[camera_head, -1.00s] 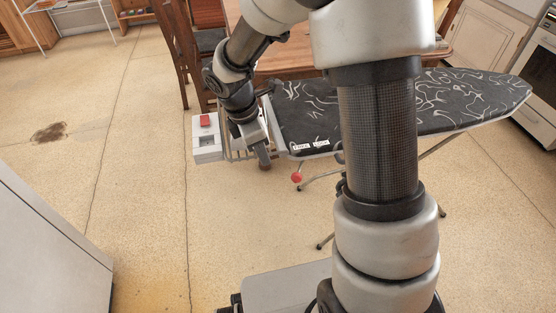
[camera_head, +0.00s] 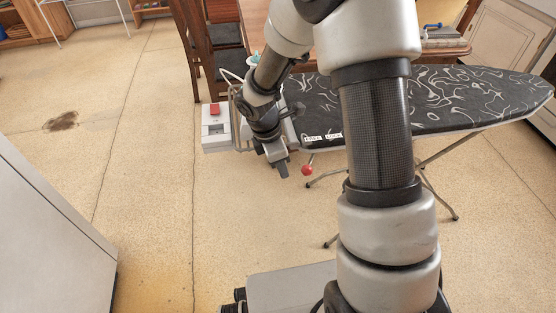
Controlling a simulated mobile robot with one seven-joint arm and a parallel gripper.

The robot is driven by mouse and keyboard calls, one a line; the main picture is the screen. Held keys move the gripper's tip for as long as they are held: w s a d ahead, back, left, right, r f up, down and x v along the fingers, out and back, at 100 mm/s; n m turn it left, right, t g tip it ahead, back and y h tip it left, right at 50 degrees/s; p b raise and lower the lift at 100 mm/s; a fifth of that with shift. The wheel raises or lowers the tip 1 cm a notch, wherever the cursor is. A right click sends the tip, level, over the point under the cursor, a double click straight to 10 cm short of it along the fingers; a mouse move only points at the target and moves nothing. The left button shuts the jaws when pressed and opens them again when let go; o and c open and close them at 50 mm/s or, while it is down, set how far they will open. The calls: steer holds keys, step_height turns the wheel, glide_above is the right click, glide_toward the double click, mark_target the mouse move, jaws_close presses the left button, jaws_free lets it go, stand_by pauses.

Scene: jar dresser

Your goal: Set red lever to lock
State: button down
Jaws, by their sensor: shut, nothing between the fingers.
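The red lever (camera_head: 307,170) shows as a small red knob below the near edge of the ironing board (camera_head: 440,105). Two small white labels (camera_head: 323,136) sit on the board's edge above it; their text is too small to read surely. My gripper (camera_head: 284,172) points down just left of the red knob, with a small gap between them in the picture. It is shut and holds nothing. My arm hides part of the board and its legs.
A white box with a red part (camera_head: 215,128) is at the board's left end, left of my gripper. A wooden chair (camera_head: 210,50) and table (camera_head: 254,22) stand behind. A grey cabinet (camera_head: 50,230) is at left. Open floor (camera_head: 150,180) lies between.

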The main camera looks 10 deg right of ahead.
steer(key=d, duration=0.4)
steer(key=shift+w+f, duration=0.1)
steer(key=shift+w, duration=0.1)
steer(key=s+d+n+t+p, duration=0.1)
steer(key=s+d+n+p, duration=0.2)
steer(key=d+n, duration=0.2)
steer(key=shift+s+d, duration=0.4)
steer(key=shift+d, duration=0.8)
steer(key=shift+y, duration=0.3)
steer(key=shift+w+a+p, duration=0.4)
steer(key=shift+w+a, duration=0.1)
steer(key=shift+a, duration=0.1)
